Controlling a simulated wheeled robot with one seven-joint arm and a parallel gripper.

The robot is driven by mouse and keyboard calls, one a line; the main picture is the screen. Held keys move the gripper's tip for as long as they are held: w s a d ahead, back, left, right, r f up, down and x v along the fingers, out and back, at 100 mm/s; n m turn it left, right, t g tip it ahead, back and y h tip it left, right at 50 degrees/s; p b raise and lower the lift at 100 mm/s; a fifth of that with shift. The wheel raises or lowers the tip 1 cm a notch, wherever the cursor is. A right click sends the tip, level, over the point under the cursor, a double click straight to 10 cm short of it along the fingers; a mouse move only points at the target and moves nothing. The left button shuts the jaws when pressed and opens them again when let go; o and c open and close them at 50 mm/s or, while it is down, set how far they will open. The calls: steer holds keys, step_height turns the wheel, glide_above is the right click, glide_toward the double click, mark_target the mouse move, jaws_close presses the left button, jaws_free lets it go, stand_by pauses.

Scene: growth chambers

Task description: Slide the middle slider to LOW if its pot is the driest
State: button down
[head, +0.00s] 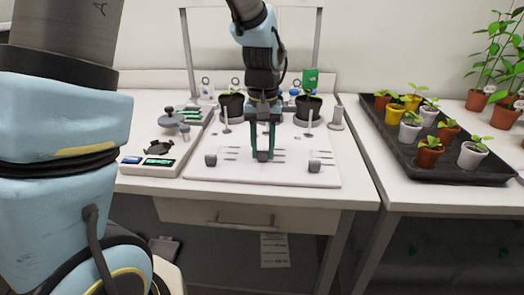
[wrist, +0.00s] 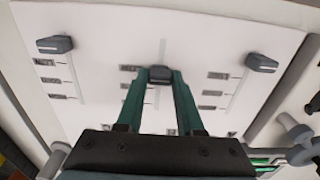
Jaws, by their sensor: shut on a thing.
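The white slider panel (head: 200,173) lies flat on the bench. Its middle slider knob (wrist: 158,74) is grey, and my gripper (head: 263,152) is around it, with the green fingers closed on its sides. The left knob (head: 211,160) and right knob (head: 314,166) sit near the panel's front edge; the middle knob is slightly farther back. Marks beside each slot (wrist: 163,50) are too small to read. Black pots with seedlings stand behind the panel at left (head: 232,105) and right (head: 307,107). My arm hides the place between them, so I cannot see a middle pot or compare dryness.
A tray with a balance and lit green displays (head: 134,160) is at the left. A black tray (head: 445,177) of several coloured pots stands on the right bench. Thin posts (head: 309,122) rise behind the outer slots. The panel front is clear.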

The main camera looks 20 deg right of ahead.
mark_target(263, 151)
steer(key=c, duration=0.5)
jaws_free()
step_height(263, 151, up, 11)
steer(key=shift+f+b, duration=0.1)
steer(key=shift+b, duration=0.35)
steer(key=w+a+f, duration=0.1)
steer(key=a, duration=0.3)
steer(key=a+f+n+p, duration=0.1)
steer(key=a+f, duration=0.1)
steer(key=a, duration=0.3)
steer(key=w+a+f+n, duration=0.1)
steer(key=a, duration=0.4)
steer(key=shift+w+f+t, duration=0.15)
steer(key=shift+w+t, duration=0.15)
steer(key=shift+n+t, duration=0.5)
steer(key=shift+n, duration=0.4)
steer(key=s+a+f, duration=0.1)
steer(key=a, duration=0.3)
steer(key=s+a+f, duration=0.1)
steer(key=a, duration=0.3)
steer(key=s+a+f+p, duration=0.1)
steer(key=s+a+f, duration=0.1)
steer(key=a, duration=0.2)
steer(key=shift+a+f, duration=0.1)
steer(key=shift+a, duration=0.2)
